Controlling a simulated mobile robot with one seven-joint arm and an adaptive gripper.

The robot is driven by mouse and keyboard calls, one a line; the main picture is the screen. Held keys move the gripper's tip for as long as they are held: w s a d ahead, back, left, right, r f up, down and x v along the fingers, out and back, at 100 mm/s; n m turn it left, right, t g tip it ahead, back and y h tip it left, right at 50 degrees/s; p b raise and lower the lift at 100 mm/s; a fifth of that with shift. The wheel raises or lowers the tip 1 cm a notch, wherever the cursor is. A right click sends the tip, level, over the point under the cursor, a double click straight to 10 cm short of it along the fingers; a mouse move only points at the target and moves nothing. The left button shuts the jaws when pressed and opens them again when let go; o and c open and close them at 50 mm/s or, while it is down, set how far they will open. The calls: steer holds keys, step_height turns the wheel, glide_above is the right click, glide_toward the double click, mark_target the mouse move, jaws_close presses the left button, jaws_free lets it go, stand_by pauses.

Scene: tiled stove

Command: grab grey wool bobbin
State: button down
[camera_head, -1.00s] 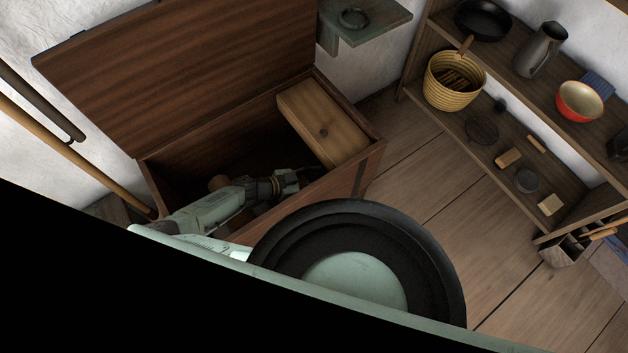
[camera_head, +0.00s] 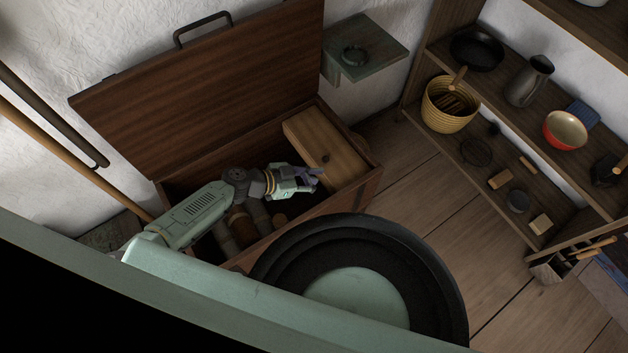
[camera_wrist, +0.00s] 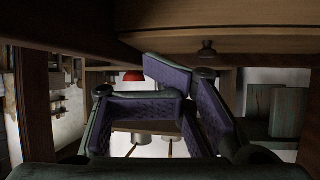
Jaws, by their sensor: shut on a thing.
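My gripper (camera_head: 308,178) is raised above the open wooden chest (camera_head: 166,190), beside the pale wooden box at its right end. In the wrist view the purple-padded fingers (camera_wrist: 172,105) are bent toward each other. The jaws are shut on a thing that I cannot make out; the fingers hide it. Several brown and greyish cylinders lie in the chest below my arm, among them a greyish one (camera_head: 226,240) and a brown one (camera_head: 243,226). I cannot tell whether one is the grey wool bobbin.
The pale wooden box (camera_head: 325,150) with a round knob sits inside the chest's right end, close to my gripper. The raised lid (camera_head: 205,90) stands behind. A small green wall shelf (camera_head: 372,48) and a loaded shelving unit (camera_head: 555,185) stand right. Floor (camera_head: 425,195) between is clear.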

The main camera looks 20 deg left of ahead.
step_height(320, 180, up, 8)
steer(key=shift+f, duration=0.25)
steer(key=shift+c, duration=2.4)
jaws_free()
